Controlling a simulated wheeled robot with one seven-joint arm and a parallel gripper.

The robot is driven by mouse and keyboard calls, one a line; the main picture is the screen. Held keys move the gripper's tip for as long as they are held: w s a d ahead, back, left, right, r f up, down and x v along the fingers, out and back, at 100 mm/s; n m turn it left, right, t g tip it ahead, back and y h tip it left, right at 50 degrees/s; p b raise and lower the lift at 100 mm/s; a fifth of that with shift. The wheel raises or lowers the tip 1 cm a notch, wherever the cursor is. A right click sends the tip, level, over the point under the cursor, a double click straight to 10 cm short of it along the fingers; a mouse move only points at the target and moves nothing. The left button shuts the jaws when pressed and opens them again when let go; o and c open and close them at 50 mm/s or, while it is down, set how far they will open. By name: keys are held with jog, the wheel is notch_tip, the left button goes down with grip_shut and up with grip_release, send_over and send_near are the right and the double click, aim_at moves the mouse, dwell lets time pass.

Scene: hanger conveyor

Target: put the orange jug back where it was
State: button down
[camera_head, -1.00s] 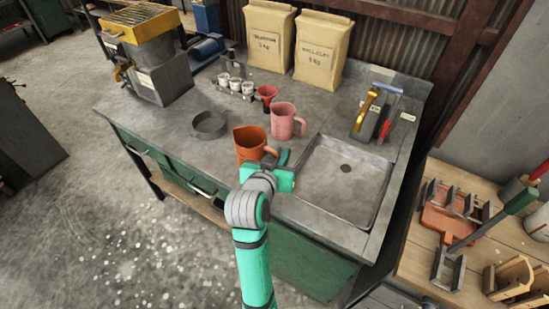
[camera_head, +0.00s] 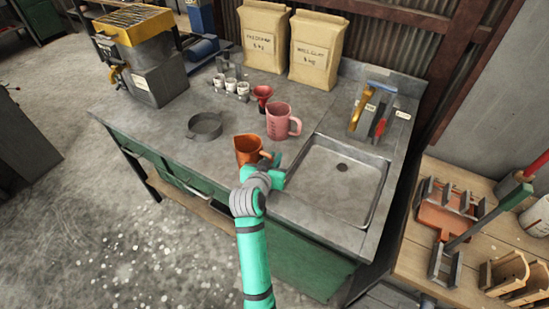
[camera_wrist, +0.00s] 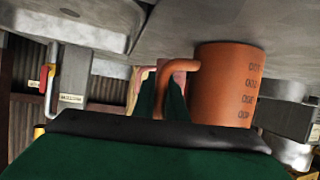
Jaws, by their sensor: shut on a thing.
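The orange jug (camera_head: 248,149) is at the front of the grey bench top, left of the sink. In the head view my gripper (camera_head: 270,163) is at its right side, where the handle is. In the wrist view the jug (camera_wrist: 226,85) shows upside down, with printed marks on its wall. There my gripper's fingers (camera_wrist: 168,98) are closed around the jug's handle. The head view does not clearly show whether the jug's base touches the bench.
A pink jug (camera_head: 279,122) and a red funnel (camera_head: 262,94) stand behind the orange jug. A shallow grey dish (camera_head: 205,126) is to its left, several small cups (camera_head: 230,85) further back. The sink (camera_head: 338,180) lies to the right. Bare bench top lies around the dish.

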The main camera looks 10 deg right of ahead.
jog(key=c, duration=1.8)
grip_release()
jog(key=shift+o, duration=0.2)
jog(key=v, duration=1.2)
